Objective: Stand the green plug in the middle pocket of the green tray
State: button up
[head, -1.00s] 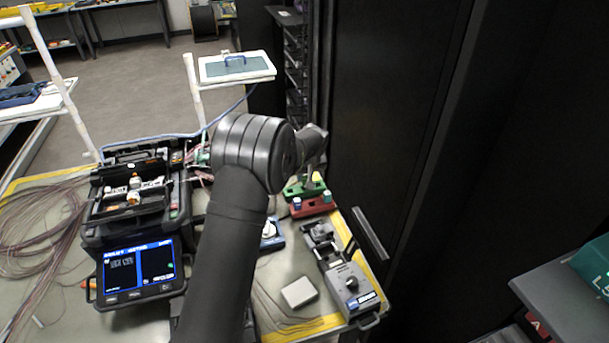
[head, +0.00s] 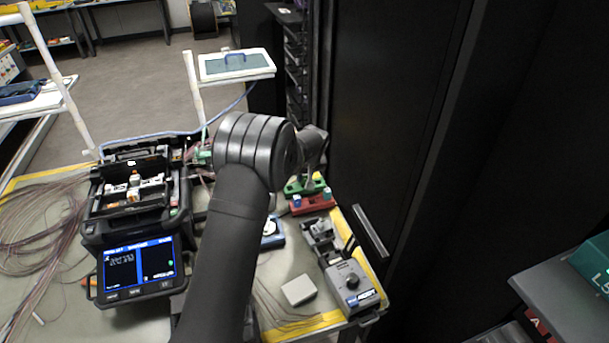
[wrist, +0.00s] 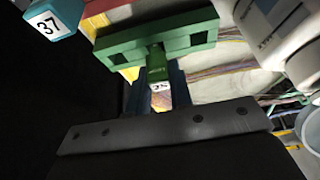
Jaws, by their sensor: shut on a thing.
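The green tray (wrist: 95,55) lies across the top of the wrist view, with a dark square pocket showing toward each end. The green plug (wrist: 157,68), with a white numbered end, is between the blue fingers of my gripper (wrist: 157,84). My gripper is shut on it. The plug is lined up over the tray's middle and covers the middle pocket; I cannot tell how far it is inside. In the head view the green tray (head: 293,188) shows behind the red one, and my gripper is small and partly hidden by my arm.
A red tray (head: 313,204) with white and teal plugs stands just in front of the green tray. A teal plug marked 37 (wrist: 50,22) is close by in the wrist view. A grey device (head: 352,283) and a black cabinet are to the right; the splicer (head: 135,195) is left.

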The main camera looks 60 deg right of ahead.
jog(key=shift+f, duration=0.7)
dwell(0.3)
jog(key=o, duration=0.9)
jog(key=shift+o, duration=0.2)
jog(key=shift+r, duration=0.15)
jog(key=shift+r, duration=2.9)
jog(key=shift+f, duration=3)
